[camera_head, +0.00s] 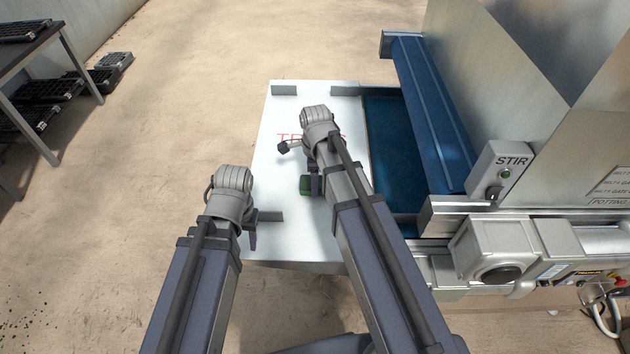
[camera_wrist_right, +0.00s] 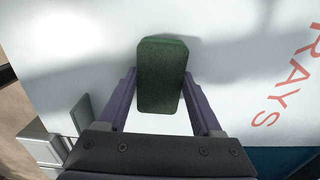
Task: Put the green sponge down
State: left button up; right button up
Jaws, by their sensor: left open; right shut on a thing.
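The green sponge (camera_head: 305,185) is in my right gripper (camera_head: 312,184), over the white table top (camera_head: 290,228). In the right wrist view the sponge (camera_wrist_right: 161,88) sits between the two purple fingers of the gripper (camera_wrist_right: 160,74), which press on its sides. A soft shadow lies close beside the sponge, and I cannot tell whether its underside touches the surface. My left gripper (camera_head: 252,236) is open and empty at the left edge of the white top, left of the sponge. My right arm hides part of the red lettering "TRAYS".
A blue-floored channel (camera_head: 385,135) and a steel machine with a STIR box (camera_head: 500,170) stand to the right. Low grey stops (camera_head: 270,216) rise from the table's edges. Black trays (camera_head: 48,90) are on a rack at far left. Much of the white top is bare.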

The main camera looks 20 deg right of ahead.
pick_arm(q)
jog(key=shift+f, duration=0.15)
pick_arm(e)
jog(key=o, duration=1.2)
jog(key=shift+f, duration=0.1)
notch_tip(320, 180, up, 12)
jog(key=p, duration=1.2)
pick_arm(q)
notch_tip(320, 180, up, 12)
jog(key=shift+r, duration=0.2)
pick_arm(e)
jog(key=s+a+n, duration=0.5)
jog(key=s+n, duration=0.2)
jog(key=n, duration=0.5)
jog(key=s+a+n+h, duration=0.1)
jog(key=s+a+n, duration=0.4)
jog(key=n, duration=0.8)
jog(key=shift+s+r, duration=0.25)
jog(key=shift+s, duration=0.95)
